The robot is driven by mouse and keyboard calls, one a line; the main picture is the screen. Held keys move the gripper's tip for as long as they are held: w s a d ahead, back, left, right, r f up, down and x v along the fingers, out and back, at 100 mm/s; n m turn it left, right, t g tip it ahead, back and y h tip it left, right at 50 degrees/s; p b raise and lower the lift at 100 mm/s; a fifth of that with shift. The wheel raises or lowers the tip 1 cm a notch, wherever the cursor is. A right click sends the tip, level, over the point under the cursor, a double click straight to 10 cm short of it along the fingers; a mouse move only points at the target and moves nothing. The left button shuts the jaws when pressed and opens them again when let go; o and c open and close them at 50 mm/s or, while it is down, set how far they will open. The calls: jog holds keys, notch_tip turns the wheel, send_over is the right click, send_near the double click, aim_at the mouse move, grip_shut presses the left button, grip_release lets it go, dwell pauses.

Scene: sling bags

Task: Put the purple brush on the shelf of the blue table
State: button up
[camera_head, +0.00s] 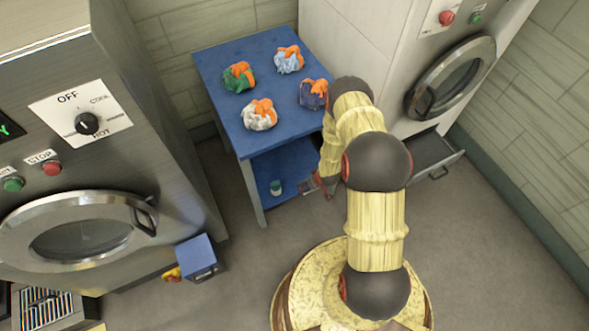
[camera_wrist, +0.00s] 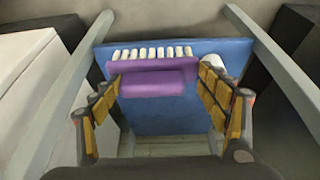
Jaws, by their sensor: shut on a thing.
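The purple brush (camera_wrist: 150,83), with a row of pale bristles along its far edge, lies between the two fingers of my gripper (camera_wrist: 161,86) in the wrist view. The fingers are shut on its two ends. The blue table (camera_head: 222,68) stands at the back in the head view. Its lower blue shelf (camera_head: 283,163) also shows behind and below the brush in the wrist view (camera_wrist: 165,118). My gripper (camera_head: 322,187) reaches in at the shelf's right front side. I cannot tell whether the brush touches the shelf. In the head view the brush is not clearly visible.
A small white and green can (camera_head: 276,187) stands on the shelf's front left part. Several bags (camera_head: 259,114) with orange parts lie on the tabletop. Grey table legs (camera_head: 254,195) flank the shelf. An open drawer (camera_head: 425,155) is at right; a blue box (camera_head: 197,258) is on the floor.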

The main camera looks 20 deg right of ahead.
jog(key=w+d+f+b, duration=0.1)
jog(key=w+f+b, duration=0.1)
jog(key=w+f, duration=0.1)
jog(key=w+d+f+b, duration=0.2)
jog(key=w+f, duration=0.1)
jog(key=w, duration=0.2)
jog(key=w+d+f+b, duration=0.1)
jog(key=w+f, duration=0.2)
jog(key=w, duration=0.1)
jog(key=shift+d+f+b, duration=0.2)
jog(key=shift+f+b, duration=0.05)
jog(key=shift+b, duration=0.15)
notch_tip(320, 180, down, 3)
jog(key=shift+f+b, duration=0.1)
jog(key=shift+b, duration=0.95)
jog(key=shift+s, duration=0.1)
jog(key=o, duration=1.1)
